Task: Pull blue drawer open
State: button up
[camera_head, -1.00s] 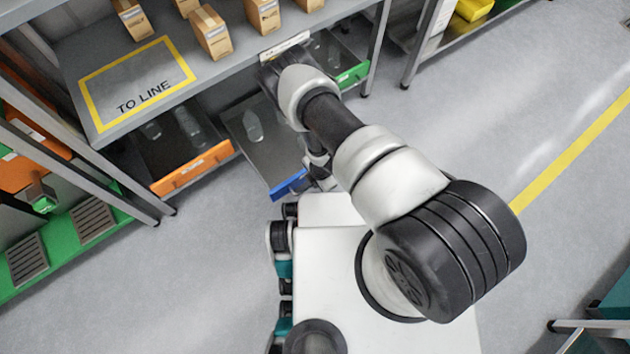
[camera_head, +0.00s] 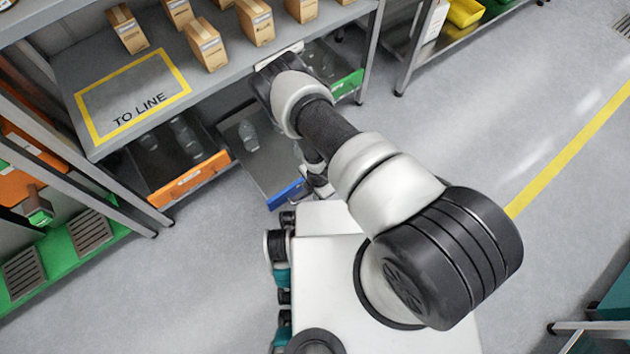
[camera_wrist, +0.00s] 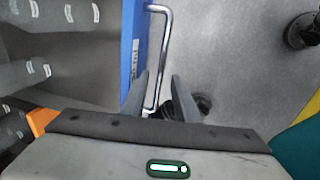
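The blue drawer (camera_head: 288,193) sits under the workbench shelf and stands pulled out, its front beyond the orange drawer's front. A clear bottle-like item lies inside it. In the wrist view its blue front (camera_wrist: 132,45) carries a silver bar handle (camera_wrist: 160,60). My gripper (camera_wrist: 160,97) is at the handle's near end, fingers apart, with the bar between them and a gap beside it.
The orange drawer (camera_head: 190,180) is to the left and a green-fronted drawer (camera_head: 347,85) to the right. Small cardboard boxes (camera_head: 205,42) stand on the shelf top (camera_head: 80,75). Bare floor (camera_head: 480,110) lies to the right, with a yellow line.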

notch_tip(320, 180, up, 16)
jog(key=s+d+p, duration=0.1)
jog(key=s+p, duration=0.1)
jog(key=p, duration=0.2)
jog(key=shift+s+d+p, duration=0.2)
jog(key=shift+d+p, duration=0.1)
jog(key=shift+d, duration=0.05)
jog(key=shift+f, duration=0.1)
